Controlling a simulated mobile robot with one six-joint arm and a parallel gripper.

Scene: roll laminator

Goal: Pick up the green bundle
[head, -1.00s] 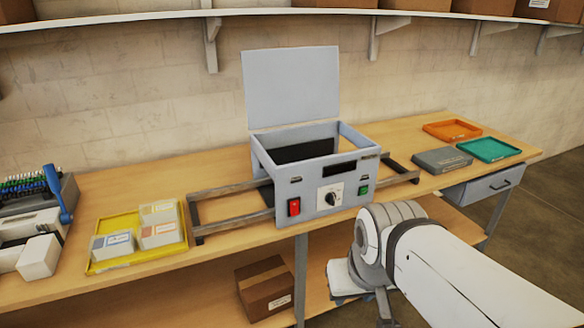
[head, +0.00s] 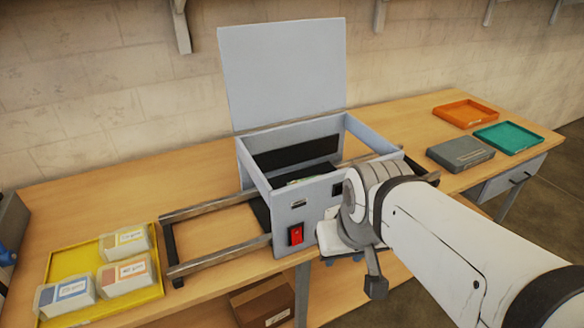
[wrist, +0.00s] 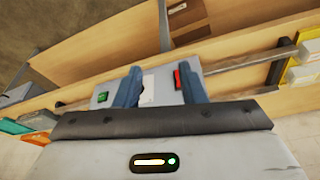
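I see no plainly green bundle. A thin pale, slightly greenish edge (head: 308,179) shows inside the open laminator (head: 290,206); what it belongs to is unclear. Three pale packs sit in the yellow tray (head: 58,264) at left: one with a blue label (head: 66,293), one with an orange label (head: 126,275), and one at the back with a yellowish label (head: 126,241). My gripper is in front of the laminator's front panel. In the wrist view my gripper (wrist: 160,88) has its two blue-grey fingers apart, with nothing between them.
The laminator's lid (head: 284,75) stands upright. Side rails (head: 215,208) extend from it. A grey box (head: 460,153), a teal tray (head: 509,138) and an orange tray (head: 468,113) lie at right. A cardboard box (head: 265,304) sits below the bench. Bench left of the laminator is partly clear.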

